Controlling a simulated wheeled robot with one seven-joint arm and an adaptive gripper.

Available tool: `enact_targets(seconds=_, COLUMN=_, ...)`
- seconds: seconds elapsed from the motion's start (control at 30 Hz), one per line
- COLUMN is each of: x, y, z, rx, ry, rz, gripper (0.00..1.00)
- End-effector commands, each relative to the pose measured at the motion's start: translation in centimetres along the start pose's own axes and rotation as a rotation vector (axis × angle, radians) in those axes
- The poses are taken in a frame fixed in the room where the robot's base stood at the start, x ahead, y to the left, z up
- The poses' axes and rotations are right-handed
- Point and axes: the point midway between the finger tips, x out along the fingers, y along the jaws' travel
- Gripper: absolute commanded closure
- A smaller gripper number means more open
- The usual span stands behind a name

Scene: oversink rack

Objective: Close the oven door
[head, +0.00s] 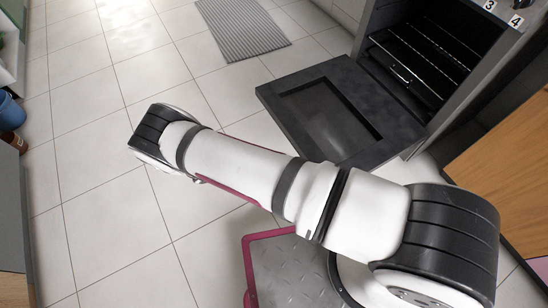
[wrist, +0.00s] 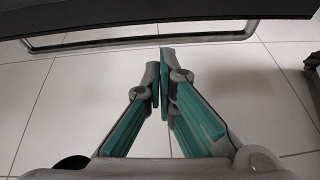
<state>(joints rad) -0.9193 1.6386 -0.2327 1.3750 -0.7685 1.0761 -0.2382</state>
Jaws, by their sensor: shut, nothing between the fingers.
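The oven (head: 430,50) stands at the upper right of the head view, with its dark cavity and wire racks exposed. Its dark oven door (head: 340,108) hangs open, lowered outward over the floor, its inner side facing up. In the wrist view a dark panel, apparently the door (wrist: 130,16), crosses the top, with a metal bar like a handle (wrist: 145,42) along it. My gripper (wrist: 162,62) is shut and empty, its tips close to the bar; contact cannot be told. The gripper is out of sight in the head view.
A grey ribbed mat (head: 242,28) lies on the tiled floor at the top. A blue bucket (head: 10,110) is at the left edge. A wooden cabinet front (head: 505,170) stands at the right. The tiled floor at left is clear.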

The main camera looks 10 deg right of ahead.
Motion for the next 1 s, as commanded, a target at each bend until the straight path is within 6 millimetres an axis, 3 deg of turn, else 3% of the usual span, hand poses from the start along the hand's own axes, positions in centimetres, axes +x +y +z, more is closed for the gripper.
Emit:
enact_targets(seconds=0.03, x=0.8, y=-0.5, z=-1.4, rx=-0.023, ry=-0.016, rz=0.018, gripper=1.00)
enact_targets(seconds=0.1, x=1.3, y=-0.7, z=-2.2, rx=-0.042, ry=-0.028, rz=0.034, gripper=1.00)
enact_targets(seconds=0.37, x=3.2, y=-0.9, z=-2.8, rx=-0.056, ry=-0.036, rz=0.042, gripper=1.00)
enact_targets(seconds=0.8, x=11.6, y=-0.6, z=-2.5, rx=-0.055, ry=-0.036, rz=0.041, gripper=1.00)
enact_targets(seconds=1.0, x=10.6, y=-0.4, z=0.0, rx=-0.054, ry=-0.034, rz=0.043, gripper=1.00)
